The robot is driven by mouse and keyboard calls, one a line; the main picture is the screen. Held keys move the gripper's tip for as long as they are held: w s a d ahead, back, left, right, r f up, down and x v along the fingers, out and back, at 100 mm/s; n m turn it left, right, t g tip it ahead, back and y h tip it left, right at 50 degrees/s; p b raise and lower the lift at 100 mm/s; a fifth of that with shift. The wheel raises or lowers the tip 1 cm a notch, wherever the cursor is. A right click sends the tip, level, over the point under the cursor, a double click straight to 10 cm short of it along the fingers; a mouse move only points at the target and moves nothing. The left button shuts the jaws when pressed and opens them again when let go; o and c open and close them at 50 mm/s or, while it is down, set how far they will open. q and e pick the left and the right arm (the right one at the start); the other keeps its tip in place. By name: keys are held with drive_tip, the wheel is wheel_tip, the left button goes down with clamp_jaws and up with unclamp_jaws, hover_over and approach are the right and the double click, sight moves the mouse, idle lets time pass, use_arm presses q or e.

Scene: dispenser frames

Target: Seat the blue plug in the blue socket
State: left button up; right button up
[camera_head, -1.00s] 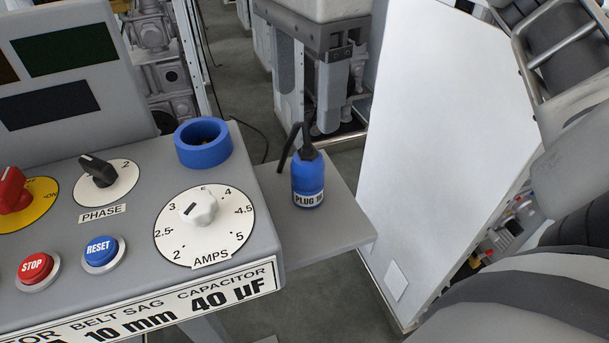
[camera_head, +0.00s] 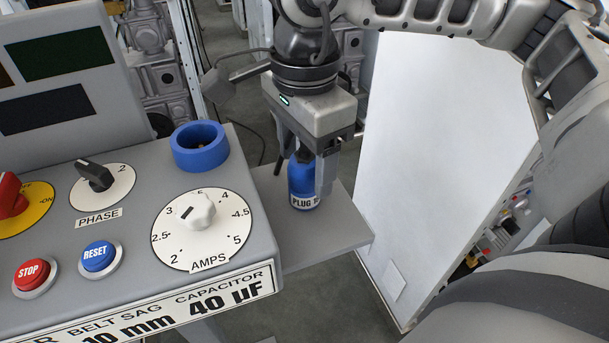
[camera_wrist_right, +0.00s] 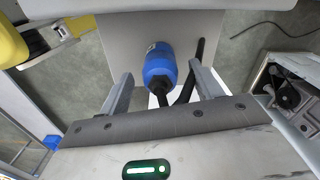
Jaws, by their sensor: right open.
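The blue plug (camera_head: 302,181) stands upright on a small grey shelf (camera_head: 352,226) beside the control panel, its black cable at the top. It also shows in the right wrist view (camera_wrist_right: 159,66). The blue socket (camera_head: 199,148) is a ring on the panel's top right corner, empty, with a dark inside. My right gripper (camera_head: 304,170) is open and reaches down over the plug. In the right wrist view its fingers (camera_wrist_right: 158,85) stand on both sides of the plug and cable, with visible gaps. My left gripper is not in view.
The panel carries an AMPS dial (camera_head: 201,228), a PHASE knob (camera_head: 95,174), a red STOP button (camera_head: 35,272) and a blue RESET button (camera_head: 98,256) near the socket. A large white board (camera_head: 440,150) stands right of the shelf.

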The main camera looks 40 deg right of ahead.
drive_tip(key=c, duration=1.2)
drive_tip(key=shift+o, duration=0.2)
drive_tip(key=shift+r, duration=0.15)
